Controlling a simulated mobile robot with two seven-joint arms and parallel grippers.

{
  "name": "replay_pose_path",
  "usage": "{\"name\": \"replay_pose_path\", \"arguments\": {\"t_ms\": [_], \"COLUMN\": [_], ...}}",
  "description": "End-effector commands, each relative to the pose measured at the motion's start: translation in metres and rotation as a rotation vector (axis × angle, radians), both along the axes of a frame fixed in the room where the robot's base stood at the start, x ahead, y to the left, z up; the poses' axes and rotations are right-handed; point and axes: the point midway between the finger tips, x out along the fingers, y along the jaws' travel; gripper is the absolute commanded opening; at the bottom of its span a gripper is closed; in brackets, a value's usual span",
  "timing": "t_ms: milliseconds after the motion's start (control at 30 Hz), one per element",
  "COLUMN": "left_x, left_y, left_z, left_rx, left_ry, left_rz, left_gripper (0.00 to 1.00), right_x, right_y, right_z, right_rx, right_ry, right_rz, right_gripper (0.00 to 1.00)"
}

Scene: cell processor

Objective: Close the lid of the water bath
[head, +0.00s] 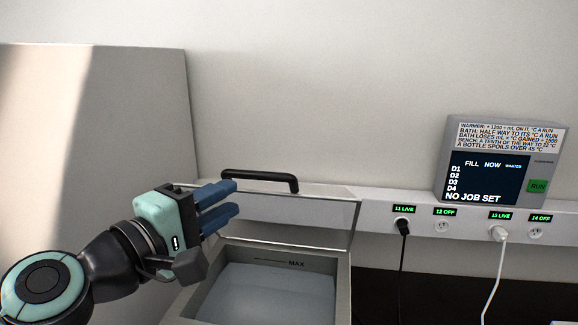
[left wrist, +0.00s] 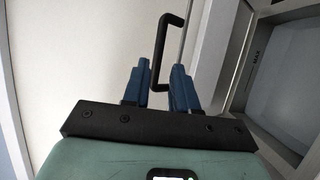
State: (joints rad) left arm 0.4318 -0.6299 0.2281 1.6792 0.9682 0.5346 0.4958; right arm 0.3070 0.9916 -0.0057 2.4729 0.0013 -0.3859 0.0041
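The water bath (head: 341,292) stands at the lower middle of the head view, with water and a MAX mark inside. Its clear lid (head: 300,211) is raised at the back of the basin. The lid's black handle (head: 262,176) is at the lid's upper edge; it also shows in the left wrist view (left wrist: 159,50). My left gripper (head: 219,202) is in front of the lid's left part, just below and left of the handle. Its blue fingers are apart, with nothing visibly held. In the left wrist view, the handle's lower end appears between the fingertips (left wrist: 160,80); its depth is unclear. My right gripper is not in view.
A control box (head: 502,165) reading NO JOB SET stands on the back ledge at right. Below it are labelled sockets (head: 441,226), with a black cable (head: 402,262) and a white cable (head: 495,270) plugged in. A pale panel (head: 100,150) stands at left.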

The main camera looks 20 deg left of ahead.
Motion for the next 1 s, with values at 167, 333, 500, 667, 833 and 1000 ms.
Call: {"name": "replay_pose_path", "arguments": {"t_ms": [167,333,500,667,833,1000], "left_x": [0.025,0.062,0.096,0.117,0.128,0.129], "left_y": [-0.003,-0.009,-0.014,-0.018,-0.019,-0.020], "left_z": [0.000,0.001,0.002,0.002,0.001,0.001], "left_rx": [-0.002,-0.002,-0.002,0.000,-0.001,0.000], "left_ry": [0.003,0.004,0.003,0.002,0.002,0.002], "left_rz": [0.000,-0.001,0.000,0.000,0.001,0.001], "left_gripper": [0.27,0.27,0.27,0.27,0.27,0.27], "right_x": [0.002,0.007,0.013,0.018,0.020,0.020], "right_y": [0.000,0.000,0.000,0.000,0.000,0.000], "right_z": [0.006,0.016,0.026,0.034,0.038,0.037], "right_rx": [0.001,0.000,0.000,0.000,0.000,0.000], "right_ry": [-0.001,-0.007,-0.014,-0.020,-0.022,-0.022], "right_rz": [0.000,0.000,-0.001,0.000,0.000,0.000], "right_gripper": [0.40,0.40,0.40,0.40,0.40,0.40]}}
